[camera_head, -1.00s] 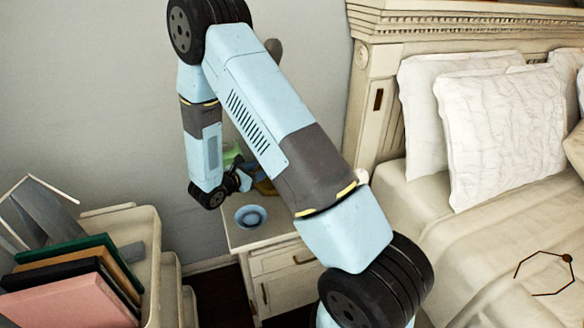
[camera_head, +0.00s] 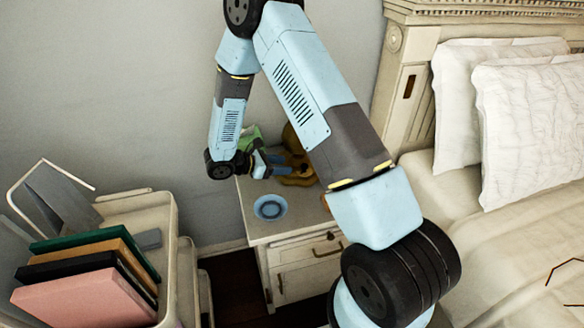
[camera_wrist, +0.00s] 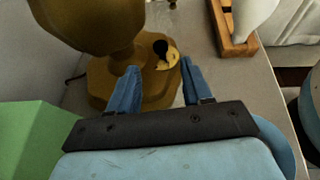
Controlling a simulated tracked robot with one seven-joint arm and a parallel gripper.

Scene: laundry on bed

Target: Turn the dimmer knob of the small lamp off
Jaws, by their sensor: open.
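The small lamp (camera_wrist: 100,25) is brown-gold with a stepped base and fills the upper left of the wrist view.
The nightstand (camera_head: 300,221) carries a blue dish (camera_head: 270,207) at its front. A green object (camera_wrist: 30,140) stands close to my gripper's left. A wooden tray with a white item (camera_wrist: 242,25) is at the right. The bed (camera_head: 500,260) lies right of the nightstand.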

